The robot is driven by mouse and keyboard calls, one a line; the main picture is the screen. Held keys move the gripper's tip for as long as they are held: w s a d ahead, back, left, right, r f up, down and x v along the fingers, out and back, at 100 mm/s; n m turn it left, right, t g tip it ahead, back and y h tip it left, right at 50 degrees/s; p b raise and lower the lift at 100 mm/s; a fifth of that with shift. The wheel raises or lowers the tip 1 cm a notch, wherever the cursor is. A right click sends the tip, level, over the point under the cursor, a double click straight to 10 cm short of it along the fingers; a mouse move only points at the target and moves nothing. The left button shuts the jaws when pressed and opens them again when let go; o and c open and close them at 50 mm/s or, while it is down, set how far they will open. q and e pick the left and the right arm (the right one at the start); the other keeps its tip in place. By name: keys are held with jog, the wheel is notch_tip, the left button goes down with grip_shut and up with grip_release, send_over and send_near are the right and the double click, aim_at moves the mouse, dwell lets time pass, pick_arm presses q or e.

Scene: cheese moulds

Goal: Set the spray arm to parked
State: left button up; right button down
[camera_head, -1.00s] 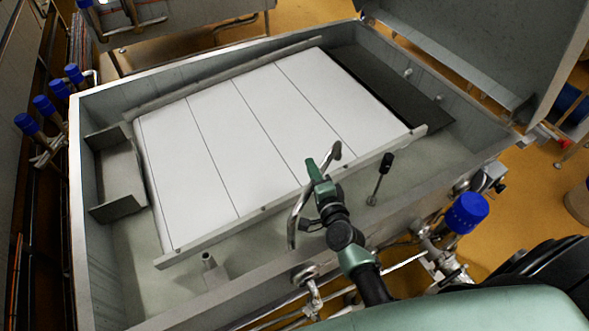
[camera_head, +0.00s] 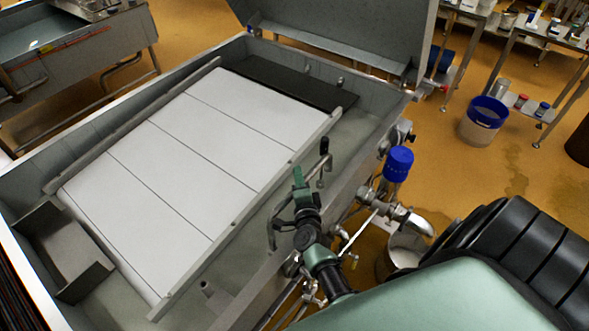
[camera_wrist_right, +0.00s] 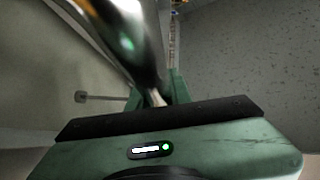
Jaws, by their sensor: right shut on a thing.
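The spray arm (camera_head: 272,228) shows as a curved bare metal tube at the near right wall of the vat, partly hidden by my right gripper and wrist. My green right gripper (camera_head: 299,182) is shut on this tube. In the right wrist view, the shiny tube (camera_wrist_right: 125,35) runs down between the green fingers (camera_wrist_right: 172,90). The tube's far end and its mounting are hard to make out behind my wrist. My left gripper is not in view.
The grey vat (camera_head: 345,140) holds several white slabs (camera_head: 200,150) and a dark plate (camera_head: 285,82). A black-handled rod (camera_head: 323,160) stands close beyond my gripper. A blue-capped valve (camera_head: 397,165) is right of the vat. Open floor (camera_head: 440,140) lies farther right.

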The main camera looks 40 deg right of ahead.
jog(key=shift+s+f, duration=0.1)
dwell(0.3)
jog(key=c, duration=1.3)
grip_release()
